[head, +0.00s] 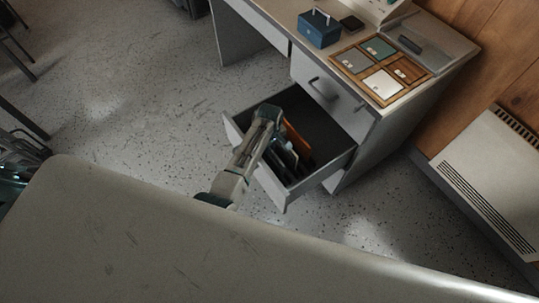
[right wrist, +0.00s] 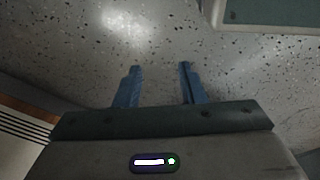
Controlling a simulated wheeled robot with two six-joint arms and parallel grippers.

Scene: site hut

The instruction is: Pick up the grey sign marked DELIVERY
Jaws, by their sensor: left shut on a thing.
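My left gripper (head: 291,163) reaches down into the open desk drawer (head: 335,160). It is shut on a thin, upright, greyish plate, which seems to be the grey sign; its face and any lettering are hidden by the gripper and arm. An orange plate (head: 297,142) stands upright right beside the gripper in the drawer. My right gripper (right wrist: 160,88) shows in the right wrist view with its two blue fingers apart. It is open and empty above the speckled floor.
The desk (head: 436,38) carries a wooden tray (head: 352,76) with compartments holding coloured plates, and a blue box (head: 319,29). A white heater (head: 487,172) stands against the wooden wall at right. Speckled floor (head: 130,110) lies clear left of the drawer.

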